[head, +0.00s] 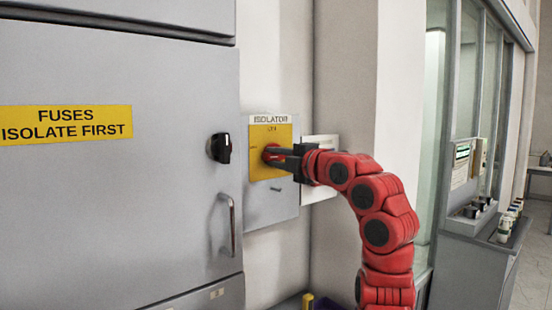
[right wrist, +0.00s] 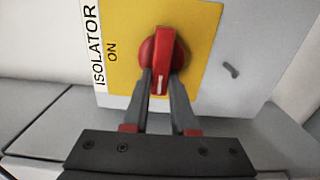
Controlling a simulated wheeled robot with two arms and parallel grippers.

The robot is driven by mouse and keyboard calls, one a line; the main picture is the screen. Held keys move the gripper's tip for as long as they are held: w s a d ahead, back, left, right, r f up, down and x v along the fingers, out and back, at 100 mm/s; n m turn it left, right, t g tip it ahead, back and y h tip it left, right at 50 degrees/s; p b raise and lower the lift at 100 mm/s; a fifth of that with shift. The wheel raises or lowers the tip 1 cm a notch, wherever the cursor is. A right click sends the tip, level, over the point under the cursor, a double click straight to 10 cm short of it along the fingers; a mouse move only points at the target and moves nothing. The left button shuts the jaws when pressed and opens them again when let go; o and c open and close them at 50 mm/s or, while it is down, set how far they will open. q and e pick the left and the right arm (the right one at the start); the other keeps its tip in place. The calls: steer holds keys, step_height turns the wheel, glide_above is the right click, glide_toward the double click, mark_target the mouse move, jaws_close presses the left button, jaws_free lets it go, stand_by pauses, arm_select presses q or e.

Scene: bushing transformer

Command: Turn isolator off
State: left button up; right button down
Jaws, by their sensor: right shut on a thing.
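The isolator box (head: 285,212) is a grey box with a yellow plate (head: 258,163) and an "ISOLATOR" label, on the wall beside the grey cabinet. Its red rotary handle (right wrist: 161,50) sits on the yellow plate (right wrist: 201,25) in the right wrist view. The word "ON" shows beside the handle there. The handle's white mark points towards my gripper. My right gripper (head: 273,156) reaches the handle from the right in the head view. In the right wrist view its fingers (right wrist: 161,85) are closed on the handle's two sides. My left gripper is not in view.
The grey cabinet (head: 180,200) with a yellow "FUSES ISOLATE FIRST" sign (head: 66,124) fills the left. It has a black knob (head: 219,148) and a metal pull handle (head: 229,225). A grey console (head: 478,262) with small items stands at the right.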

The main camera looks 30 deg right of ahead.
steer(key=shift+f, duration=0.15)
steer(key=c, duration=0.7)
jaws_free()
steer(key=s+b, duration=0.1)
steer(key=s, duration=0.4)
steer(key=s+d+b, duration=0.1)
steer(key=s, duration=0.5)
steer(key=s+b, duration=0.1)
steer(key=s, duration=0.5)
steer(key=shift+s+d+b, duration=0.15)
steer(key=shift+s+b, duration=0.05)
steer(key=shift+b, duration=0.15)
